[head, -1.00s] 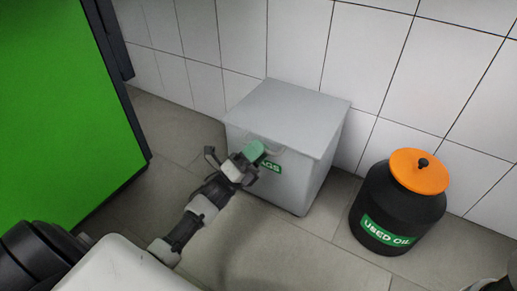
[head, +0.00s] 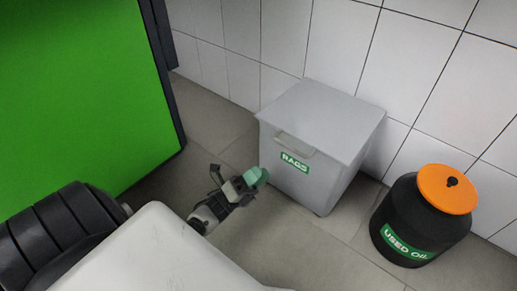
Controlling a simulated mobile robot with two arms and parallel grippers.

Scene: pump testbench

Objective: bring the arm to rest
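My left gripper (head: 257,177) is in the middle of the head view, in front of the grey rags bin (head: 325,127) and apart from its handle. Its tip is teal, with dark and grey parts behind it. The teal tip is too small to tell whether the fingers are parted, and I see no clear object in it. The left forearm is mostly hidden behind a white part of my body at the bottom. My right gripper is not in view.
The rags bin has its lid down and a green RAGS label. A black used oil drum (head: 413,225) with an orange lid (head: 447,189) stands to its right. A large green panel (head: 80,90) fills the left. Grey floor (head: 300,245) is clear in front of the bin.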

